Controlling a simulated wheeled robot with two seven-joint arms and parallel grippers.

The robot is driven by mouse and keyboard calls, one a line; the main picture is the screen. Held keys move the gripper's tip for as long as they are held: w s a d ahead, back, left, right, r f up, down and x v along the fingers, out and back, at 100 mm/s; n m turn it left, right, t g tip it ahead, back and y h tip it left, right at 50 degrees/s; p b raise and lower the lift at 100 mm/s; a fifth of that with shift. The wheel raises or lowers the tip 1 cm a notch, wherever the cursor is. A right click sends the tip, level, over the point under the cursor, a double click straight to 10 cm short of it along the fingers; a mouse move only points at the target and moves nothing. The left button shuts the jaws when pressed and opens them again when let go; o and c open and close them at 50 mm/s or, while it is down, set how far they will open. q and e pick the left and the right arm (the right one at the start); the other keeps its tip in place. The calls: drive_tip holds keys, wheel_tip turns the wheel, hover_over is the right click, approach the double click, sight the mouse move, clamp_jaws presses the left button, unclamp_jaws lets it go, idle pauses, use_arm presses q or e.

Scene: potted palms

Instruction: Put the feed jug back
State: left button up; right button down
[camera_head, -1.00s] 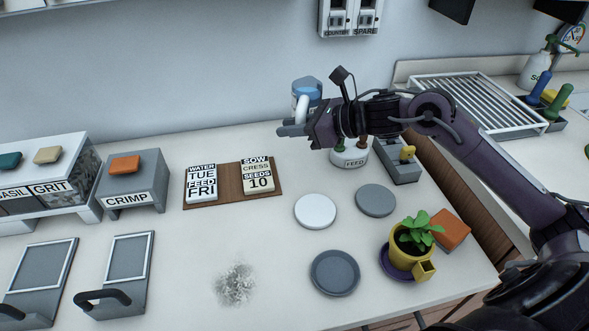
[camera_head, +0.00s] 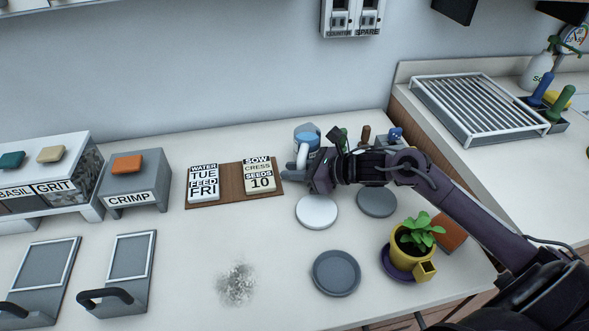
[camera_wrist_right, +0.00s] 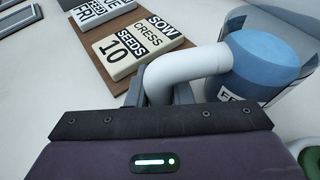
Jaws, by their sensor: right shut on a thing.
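The feed jug (camera_head: 307,138) has a clear body, blue inside, and a white handle. It is upright over the back of the counter, right of the brown board. My right gripper (camera_head: 297,172) is shut on its handle. In the right wrist view the white handle (camera_wrist_right: 185,68) runs between the fingers, and the jug (camera_wrist_right: 268,62) shows part of a label. I cannot tell whether its base touches the counter, as the gripper and arm hide it. My left gripper is not in view.
The brown board (camera_head: 231,184) with calendar blocks lies just left of the jug. A white disc (camera_head: 317,212) and two grey discs lie in front. A potted plant (camera_head: 410,245) stands at the right front. Green and brown handles (camera_head: 366,134) show behind my arm.

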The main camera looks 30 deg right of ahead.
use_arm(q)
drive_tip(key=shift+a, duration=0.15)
use_arm(e)
drive_tip(key=c, duration=1.7)
unclamp_jaws()
drive_tip(key=shift+c, duration=0.2)
drive_tip(key=o, duration=0.4)
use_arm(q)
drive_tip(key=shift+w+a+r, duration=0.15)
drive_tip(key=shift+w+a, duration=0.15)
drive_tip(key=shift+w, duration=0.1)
use_arm(e)
drive_tip(key=shift+o, duration=0.2)
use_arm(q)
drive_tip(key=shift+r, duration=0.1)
use_arm(e)
drive_tip(key=shift+r, duration=0.1)
drive_tip(key=shift+s+d, duration=0.2)
drive_tip(key=shift+d, duration=0.05)
drive_tip(key=v, duration=1)
drive_tip(key=shift+r, duration=0.2)
drive_tip(key=shift+s+d+r, duration=0.15)
drive_tip(key=shift+s+d, duration=0.15)
drive_tip(key=shift+s, duration=0.1)
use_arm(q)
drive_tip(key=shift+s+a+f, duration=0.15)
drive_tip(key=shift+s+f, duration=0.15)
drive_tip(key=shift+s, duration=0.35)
use_arm(e)
drive_tip(key=shift+d, duration=0.1)
